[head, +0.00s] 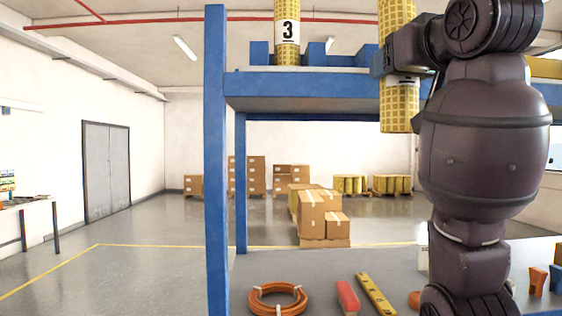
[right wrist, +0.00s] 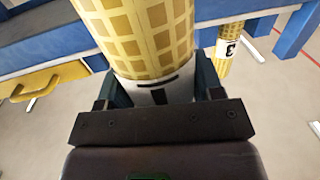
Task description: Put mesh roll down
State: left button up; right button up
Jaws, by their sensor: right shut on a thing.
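A yellow mesh roll (head: 399,105) is held upright by my right gripper (head: 402,62) in front of the blue shelf's upper beam (head: 300,86). Its lower end hangs below the beam, and its top runs out of the head view. In the right wrist view the roll (right wrist: 140,35) stands between the fingers of my right gripper (right wrist: 162,88), which is shut around its white label band; the number is not readable. Another yellow mesh roll marked 3 (head: 288,52) stands upright on the shelf to the left. My left gripper is out of view.
Blue blocks (head: 317,54) stand on the upper shelf between the two rolls. A blue post (head: 215,160) rises at the left. The lower worktop holds an orange coil (head: 277,298), a red block (head: 347,297) and a yellow level (head: 376,294). Cartons (head: 318,212) stand behind.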

jog(key=s+f+h, duration=0.1)
jog(key=s+f, duration=0.1)
jog(key=f, duration=1.8)
jog(key=s+d+f+m+h, duration=0.1)
jog(key=s+f, duration=0.1)
jog(key=f, duration=1.8)
jog(key=s+d+f, duration=0.1)
jog(key=s+f, duration=0.1)
jog(key=f, duration=1.9)
jog(key=shift+s+d+m+h, duration=0.2)
jog(key=shift+s+m+h, duration=0.05)
jog(key=shift+m+h, duration=0.15)
pick_arm(q)
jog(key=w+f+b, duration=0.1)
jog(key=b, duration=0.2)
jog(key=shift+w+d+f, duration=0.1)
pick_arm(e)
notch_tip(320, 180, down, 3)
jog(key=shift+r, duration=0.2)
